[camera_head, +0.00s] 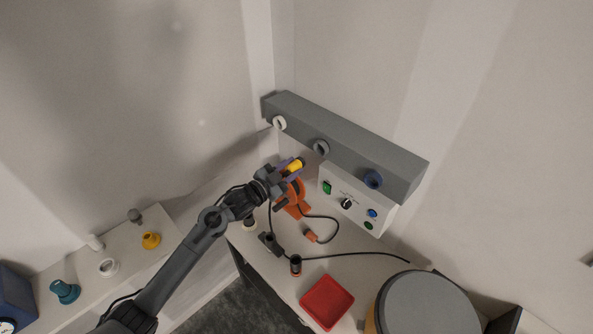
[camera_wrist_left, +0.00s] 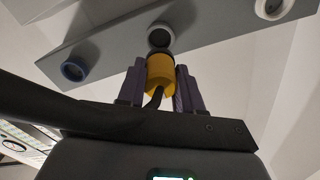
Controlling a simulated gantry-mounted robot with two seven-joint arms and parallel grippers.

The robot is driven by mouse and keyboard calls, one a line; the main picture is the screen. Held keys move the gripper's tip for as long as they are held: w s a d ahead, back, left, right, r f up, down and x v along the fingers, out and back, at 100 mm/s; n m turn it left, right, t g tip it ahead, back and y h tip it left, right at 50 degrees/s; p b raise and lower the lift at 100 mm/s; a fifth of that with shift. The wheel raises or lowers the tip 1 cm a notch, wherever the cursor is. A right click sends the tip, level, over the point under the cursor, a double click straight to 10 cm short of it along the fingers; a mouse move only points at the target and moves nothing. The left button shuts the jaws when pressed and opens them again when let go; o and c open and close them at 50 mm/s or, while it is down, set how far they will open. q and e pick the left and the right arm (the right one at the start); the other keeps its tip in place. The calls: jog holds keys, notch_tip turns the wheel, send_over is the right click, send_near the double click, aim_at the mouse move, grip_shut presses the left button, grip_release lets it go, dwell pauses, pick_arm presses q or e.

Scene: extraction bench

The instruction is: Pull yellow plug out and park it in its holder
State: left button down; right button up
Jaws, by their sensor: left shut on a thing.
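My left gripper (camera_head: 291,167) is shut on the yellow plug (camera_head: 296,164), in front of the grey rail (camera_head: 345,145). In the left wrist view the yellow plug (camera_wrist_left: 160,73) sits between the two purple-grey fingers, with a dark cord at its near end. Its far end points at the grey-ringed middle port (camera_wrist_left: 161,36). In the head view that port (camera_head: 321,148) is open to view and the plug looks apart from it. A yellow ring-like piece (camera_head: 151,240), which looks like a holder, is on the left ledge. My right gripper is not in view.
The rail also has a white port (camera_head: 279,123) and a blue port (camera_head: 373,179). A white control box (camera_head: 355,200) is below it. An orange stand (camera_head: 291,198), red tray (camera_head: 327,302) and round grey-topped drum (camera_head: 428,303) are on the bench. White (camera_head: 108,267) and teal (camera_head: 65,291) pieces are on the ledge.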

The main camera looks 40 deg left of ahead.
pick_arm(q)
jog(key=shift+r, duration=0.1)
jog(key=shift+w+d, duration=0.1)
jog(key=shift+w, duration=0.35)
jog(key=shift+w+d+b, duration=0.2)
jog(key=shift+w+b, duration=0.4)
jog(key=shift+w, duration=0.65)
jog(key=shift+w+d+b, duration=0.15)
jog(key=shift+w+b, duration=0.45)
jog(key=shift+w, duration=0.6)
jog(key=shift+p, duration=0.55)
jog(key=shift+w+d+b, duration=0.2)
jog(key=shift+w+b, duration=0.6)
jog(key=shift+w, duration=0.6)
jog(key=c, duration=0.7)
grip_release()
jog(key=shift+o, duration=0.2)
